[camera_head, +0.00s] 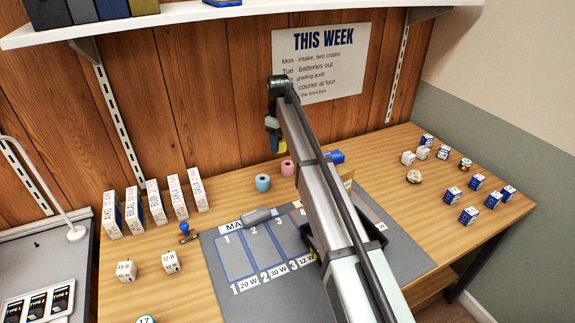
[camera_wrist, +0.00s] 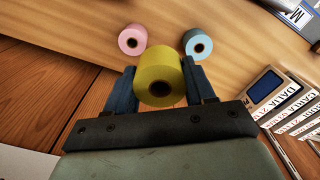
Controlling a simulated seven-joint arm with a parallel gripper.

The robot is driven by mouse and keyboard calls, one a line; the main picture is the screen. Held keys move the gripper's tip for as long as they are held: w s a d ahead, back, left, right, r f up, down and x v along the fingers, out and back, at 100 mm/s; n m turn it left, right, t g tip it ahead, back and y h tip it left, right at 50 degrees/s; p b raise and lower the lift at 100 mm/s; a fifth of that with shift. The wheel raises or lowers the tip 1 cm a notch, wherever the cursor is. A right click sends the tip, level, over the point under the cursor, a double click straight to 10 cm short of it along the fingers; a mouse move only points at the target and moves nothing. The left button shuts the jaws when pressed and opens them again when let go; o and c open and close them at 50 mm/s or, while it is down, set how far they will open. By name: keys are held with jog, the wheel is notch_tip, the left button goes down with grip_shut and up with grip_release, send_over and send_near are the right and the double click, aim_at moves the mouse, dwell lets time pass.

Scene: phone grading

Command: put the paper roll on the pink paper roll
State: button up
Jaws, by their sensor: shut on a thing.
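My gripper (camera_wrist: 160,85) is shut on a yellow paper roll (camera_wrist: 160,66), with a finger on each side of it in the wrist view. In the head view the yellow roll (camera_head: 280,145) shows partly behind my arm, held above the back of the table. The pink paper roll (camera_head: 287,167) stands upright on the table below it, close to my arm. It also shows in the wrist view (camera_wrist: 127,36), up and left of the held roll and apart from it. A light-blue paper roll (camera_head: 262,183) stands left of the pink one.
A row of white boxes (camera_head: 157,205) stands at the left. A grey mat (camera_head: 215,262) with marked slots lies in front, with a grey cylinder (camera_head: 258,216) on it. Small blue-and-white boxes (camera_head: 476,182) stand at the right. The wooden wall (camera_head: 220,90) is close behind the rolls.

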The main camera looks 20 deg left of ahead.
send_over(287, 164)
notch_tip(287, 164, down, 10)
jog(key=shift+d+r, duration=0.1)
jog(key=shift+r, duration=0.1)
dwell(0.4)
jog(key=shift+f, duration=0.15)
jog(key=o, duration=1)
jog(key=shift+o, duration=0.2)
notch_tip(287, 164, up, 12)
jog(key=shift+r, duration=0.2)
